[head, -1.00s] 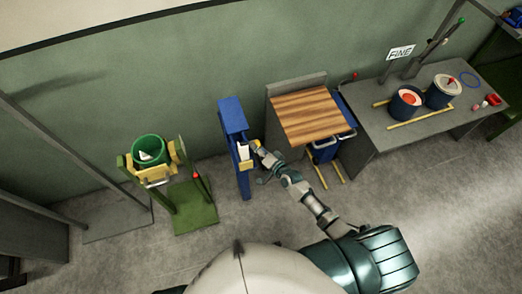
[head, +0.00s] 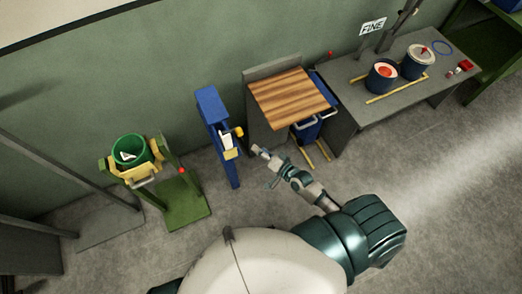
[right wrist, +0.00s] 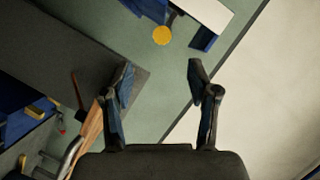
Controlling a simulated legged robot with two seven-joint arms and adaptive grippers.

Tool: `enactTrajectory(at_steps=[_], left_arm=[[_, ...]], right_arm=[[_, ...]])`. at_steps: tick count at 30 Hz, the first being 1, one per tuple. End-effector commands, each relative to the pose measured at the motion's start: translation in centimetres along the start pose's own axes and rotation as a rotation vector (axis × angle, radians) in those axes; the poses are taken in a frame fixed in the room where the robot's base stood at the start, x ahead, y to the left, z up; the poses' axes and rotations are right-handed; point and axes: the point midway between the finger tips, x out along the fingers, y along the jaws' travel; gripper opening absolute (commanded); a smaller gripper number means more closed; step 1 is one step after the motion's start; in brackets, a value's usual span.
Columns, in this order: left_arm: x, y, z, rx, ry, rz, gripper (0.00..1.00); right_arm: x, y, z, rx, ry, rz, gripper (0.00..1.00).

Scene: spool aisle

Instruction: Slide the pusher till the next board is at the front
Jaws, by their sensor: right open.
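The blue stand (head: 208,103) is upright on the floor left of the wooden-topped bench. A white board (head: 226,141) shows in its side, with a yellow block (head: 231,154) at its lower end. A yellow knob (head: 238,132), which looks like the pusher's handle, sticks out to the right. In the right wrist view the round yellow knob (right wrist: 161,35) and a white board (right wrist: 210,12) lie beyond the fingers. My right gripper (head: 259,151) is open and empty, apart from the knob; its spread fingers also show in the wrist view (right wrist: 160,80). My left gripper is out of view.
The wooden-topped bench (head: 290,97) stands close to the right of the blue stand, with a blue bin (head: 306,130) beside it. A green stand with a green bucket (head: 131,148) is at left. A grey table (head: 345,71) holds cans. The floor in front is clear.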

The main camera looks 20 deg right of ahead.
Motion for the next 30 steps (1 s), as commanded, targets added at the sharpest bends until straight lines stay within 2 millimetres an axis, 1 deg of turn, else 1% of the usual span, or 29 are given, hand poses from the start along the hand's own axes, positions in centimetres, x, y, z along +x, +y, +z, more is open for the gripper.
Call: enactTrajectory(at_steps=[2, 5, 7, 8, 9, 10, 12, 15, 16, 18, 20, 23, 24, 28, 30], left_arm=[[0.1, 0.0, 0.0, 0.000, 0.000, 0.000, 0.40], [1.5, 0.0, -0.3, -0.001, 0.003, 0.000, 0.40], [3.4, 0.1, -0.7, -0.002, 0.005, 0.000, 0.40], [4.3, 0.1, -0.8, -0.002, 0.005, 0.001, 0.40], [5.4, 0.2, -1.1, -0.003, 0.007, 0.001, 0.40], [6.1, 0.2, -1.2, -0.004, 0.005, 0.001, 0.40], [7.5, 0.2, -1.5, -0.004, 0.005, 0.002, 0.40], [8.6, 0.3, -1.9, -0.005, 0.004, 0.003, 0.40], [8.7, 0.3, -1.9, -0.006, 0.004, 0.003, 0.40], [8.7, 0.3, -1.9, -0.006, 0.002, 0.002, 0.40], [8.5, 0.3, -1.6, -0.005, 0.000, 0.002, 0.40], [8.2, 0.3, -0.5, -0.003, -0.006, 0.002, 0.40], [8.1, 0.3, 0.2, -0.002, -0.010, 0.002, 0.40], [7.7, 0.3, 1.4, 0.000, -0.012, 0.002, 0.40], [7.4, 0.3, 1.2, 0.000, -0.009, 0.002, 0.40]], right_arm=[[0.0, 0.0, 0.1, 0.006, 0.001, -0.002, 0.60], [0.0, -0.1, 1.7, 0.125, 0.026, -0.035, 0.60], [-0.2, -0.4, 3.5, 0.311, 0.070, -0.081, 0.60], [-0.3, -0.5, 4.2, 0.410, 0.096, -0.104, 0.60], [-0.6, -0.6, 5.0, 0.544, 0.134, -0.132, 0.60], [-0.8, -0.6, 5.4, 0.643, 0.163, -0.150, 0.60], [-1.5, -0.3, 6.0, 0.850, 0.231, -0.186, 0.60], [-2.2, 0.2, 6.3, 1.062, 0.308, -0.217, 0.60], [-2.4, 0.3, 6.3, 1.102, 0.322, -0.222, 0.60], [-2.5, 0.3, 6.1, 1.160, 0.345, -0.231, 0.60], [-2.2, 0.1, 5.8, 1.173, 0.350, -0.234, 0.60], [-0.9, -0.1, 5.0, 1.171, 0.350, -0.236, 0.60], [-0.2, -0.2, 4.7, 1.171, 0.348, -0.237, 0.60], [2.6, -0.3, 3.4, 1.169, 0.348, -0.238, 0.60], [4.2, -0.2, 2.9, 1.167, 0.347, -0.236, 0.60]])
